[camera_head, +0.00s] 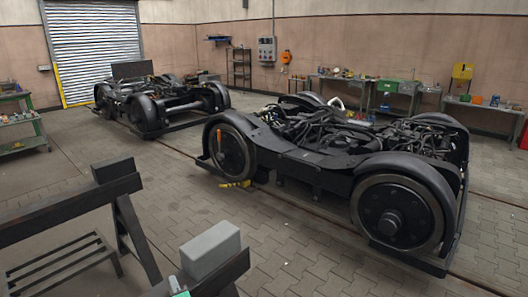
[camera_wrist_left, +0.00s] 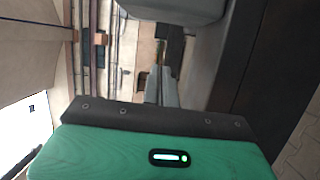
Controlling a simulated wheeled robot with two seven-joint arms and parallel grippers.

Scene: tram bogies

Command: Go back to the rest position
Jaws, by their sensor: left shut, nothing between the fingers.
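My left gripper (camera_head: 174,281) shows only as a small pale and green part at the bottom edge of the head view, just left of a grey block (camera_head: 210,250). In the left wrist view, the grey fingers of the left gripper (camera_wrist_left: 160,72) are together and hold nothing. The green gripper body fills the bottom of that view. The grey block (camera_wrist_left: 175,8) also shows at the top of the wrist view, close by and apart from the fingers. My right gripper is in neither view.
The grey block sits on a dark trestle beam (camera_head: 222,274); another dark trestle (camera_head: 70,207) stands at left. Two tram bogies, near (camera_head: 320,150) and far (camera_head: 150,100), stand on floor rails. Workbenches (camera_head: 385,95) line the back wall. Paved floor (camera_head: 300,245) between the trestles and near bogie is clear.

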